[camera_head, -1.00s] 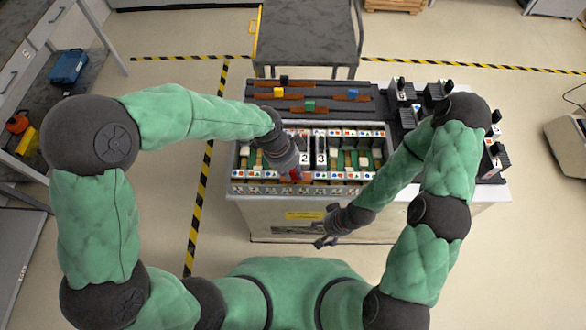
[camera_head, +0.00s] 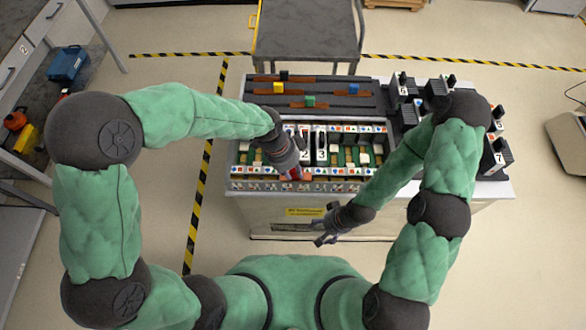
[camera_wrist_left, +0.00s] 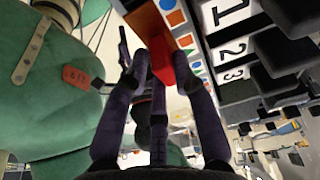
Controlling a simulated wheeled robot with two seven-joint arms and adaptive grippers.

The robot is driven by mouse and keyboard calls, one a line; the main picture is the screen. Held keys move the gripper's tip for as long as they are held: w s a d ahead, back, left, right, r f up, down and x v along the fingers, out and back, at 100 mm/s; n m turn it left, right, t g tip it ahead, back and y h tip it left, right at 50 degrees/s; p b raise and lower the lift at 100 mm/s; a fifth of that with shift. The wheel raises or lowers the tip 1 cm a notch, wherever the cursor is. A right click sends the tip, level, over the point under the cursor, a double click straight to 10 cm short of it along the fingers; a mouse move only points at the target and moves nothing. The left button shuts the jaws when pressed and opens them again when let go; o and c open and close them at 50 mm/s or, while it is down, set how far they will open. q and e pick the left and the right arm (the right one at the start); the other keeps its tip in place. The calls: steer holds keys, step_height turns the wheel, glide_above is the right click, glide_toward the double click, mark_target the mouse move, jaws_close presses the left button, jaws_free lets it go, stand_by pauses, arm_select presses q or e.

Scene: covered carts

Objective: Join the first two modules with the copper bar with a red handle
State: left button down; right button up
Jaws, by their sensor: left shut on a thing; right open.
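My left gripper (camera_head: 288,172) is shut on the red handle (camera_wrist_left: 180,68) of the bar, at the front row of the module cabinet (camera_head: 345,186). The red handle also shows in the head view (camera_head: 293,175). The copper part joined to it (camera_wrist_left: 150,30) shows in the left wrist view, beside a strip of coloured symbols. Modules 1 (camera_wrist_left: 228,12), 2 (camera_wrist_left: 230,48) and 3 (camera_wrist_left: 236,73) stand side by side; module 2 (camera_head: 304,147) and module 3 (camera_head: 320,147) also show in the head view. The arm hides module 1 there. My right gripper (camera_head: 322,240) is open and empty before the cabinet.
A dark tray (camera_head: 335,107) behind the cabinet holds copper bars with black, yellow, blue and green handles. Several black modules (camera_head: 499,154) stand on the right side. A grey cart (camera_head: 307,35) stands behind. The right half of the cabinet has empty slots.

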arm_select(q)
steer(key=c, duration=0.9)
jaws_free()
steer(key=shift+c, duration=0.2)
steer(key=shift+f, duration=0.1)
steer(key=v, duration=1.2)
